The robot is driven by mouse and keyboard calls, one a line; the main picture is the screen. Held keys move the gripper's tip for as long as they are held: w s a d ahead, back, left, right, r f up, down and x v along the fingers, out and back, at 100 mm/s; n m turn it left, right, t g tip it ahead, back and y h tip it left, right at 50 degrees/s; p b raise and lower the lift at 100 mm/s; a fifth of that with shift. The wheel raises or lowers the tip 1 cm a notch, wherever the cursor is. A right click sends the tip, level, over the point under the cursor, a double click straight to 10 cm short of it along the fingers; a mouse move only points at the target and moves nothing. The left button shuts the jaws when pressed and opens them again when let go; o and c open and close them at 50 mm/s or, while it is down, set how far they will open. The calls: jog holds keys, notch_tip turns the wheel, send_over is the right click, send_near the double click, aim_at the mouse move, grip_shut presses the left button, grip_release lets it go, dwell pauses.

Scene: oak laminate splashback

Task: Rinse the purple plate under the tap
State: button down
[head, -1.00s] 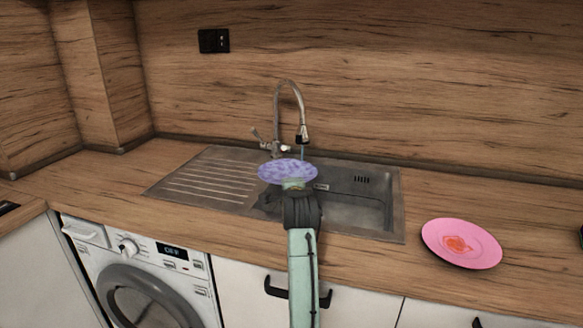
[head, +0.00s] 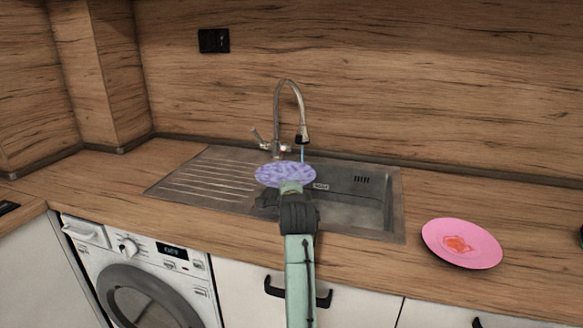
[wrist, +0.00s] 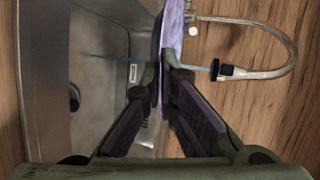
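The purple plate (head: 286,174), mottled with paler patches, is held over the sink (head: 345,207), in front of the tap (head: 301,122). My gripper (head: 291,188) is shut on its near edge. In the wrist view the plate (wrist: 174,32) is seen nearly edge-on between the fingertips (wrist: 160,84). The tap runs: a thin blue water stream (head: 302,154) drops from the spout behind the plate. In the wrist view the stream (wrist: 112,58) shows on both sides of the plate. I cannot tell whether it touches the plate's far part. The plate's underside is hidden in the head view.
A pink plate (head: 462,243) with an orange-red mark lies on the counter right of the sink. The ribbed drainboard (head: 205,182) at left is empty. A washing machine (head: 150,275) stands below the counter. A black socket (head: 214,41) is on the splashback.

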jog(key=shift+r, duration=0.15)
dwell(0.4)
jog(key=s+a+r, duration=0.2)
jog(key=s+r, duration=0.2)
jog(key=shift+s, duration=0.35)
dwell(0.7)
